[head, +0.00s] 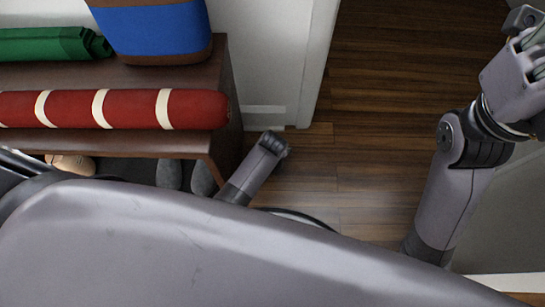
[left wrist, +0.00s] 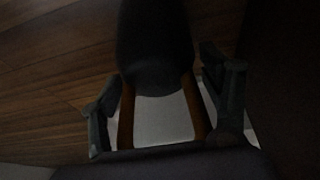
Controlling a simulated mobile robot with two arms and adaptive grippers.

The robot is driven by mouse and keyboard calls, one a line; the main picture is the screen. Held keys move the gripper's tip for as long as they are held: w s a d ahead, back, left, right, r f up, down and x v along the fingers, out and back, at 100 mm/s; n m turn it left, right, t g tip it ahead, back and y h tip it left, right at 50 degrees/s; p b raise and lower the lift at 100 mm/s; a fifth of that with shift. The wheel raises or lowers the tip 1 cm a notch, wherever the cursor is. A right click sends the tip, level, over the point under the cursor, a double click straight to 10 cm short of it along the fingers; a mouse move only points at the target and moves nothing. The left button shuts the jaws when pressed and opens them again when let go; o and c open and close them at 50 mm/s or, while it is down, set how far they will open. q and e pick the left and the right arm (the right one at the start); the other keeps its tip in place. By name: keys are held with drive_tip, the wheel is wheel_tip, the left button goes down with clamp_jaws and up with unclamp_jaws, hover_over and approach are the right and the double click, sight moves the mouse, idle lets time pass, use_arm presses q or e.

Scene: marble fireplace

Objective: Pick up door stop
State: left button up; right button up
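I cannot identify the door stop with certainty in either view. In the dim left wrist view, my left gripper (left wrist: 163,110) has its two fingers spread wide apart. A dark rounded object (left wrist: 155,55) reaches down from the top toward the gap between them. Below it is a pale grey patch (left wrist: 165,120) flanked by two brown strips; I cannot tell what it belongs to or whether the fingers touch it. My right gripper (head: 532,52) is at the top right of the head view, partly cut off, and its opening is unclear.
A brown bench (head: 222,110) at left holds a red striped roll (head: 130,109), a blue bag (head: 155,30) and a green roll (head: 45,44). Grey shoes (head: 203,178) are beneath it. Wooden floor (head: 400,60) is open beyond the white door frame (head: 318,60).

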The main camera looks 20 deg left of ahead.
use_arm(q)
clamp_jaws()
drive_tip(key=shift+w+r, duration=0.1)
idle(0.8)
